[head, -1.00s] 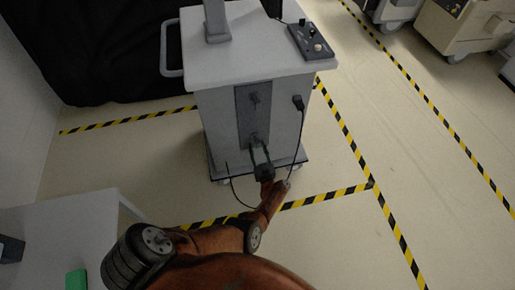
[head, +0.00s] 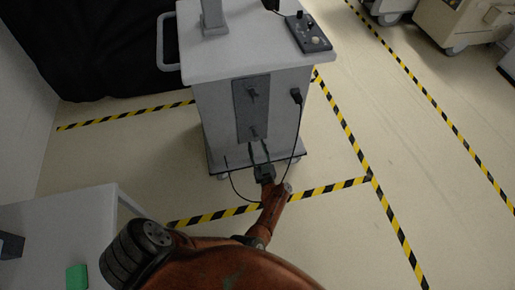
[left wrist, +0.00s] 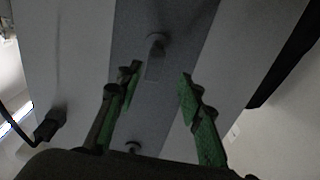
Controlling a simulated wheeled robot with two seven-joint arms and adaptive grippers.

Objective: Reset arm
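My left gripper (head: 259,152) is in front of the cart's dark panel, just below its lower knob in the head view. In the left wrist view the gripper (left wrist: 159,78) has its two green-padded fingers spread apart with nothing between them. The grey cart (head: 212,110) stands upright, its panel (head: 252,108) facing me with an upper knob (head: 251,94) and a lower knob (head: 252,132). The left wrist view shows one knob (left wrist: 155,41) beyond the fingertips and another (left wrist: 132,147) low between the fingers. My right gripper is in neither view.
A control box (head: 308,33) sits on the cart top. A grey table (head: 60,215) with a green block (head: 77,277) is at lower left.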

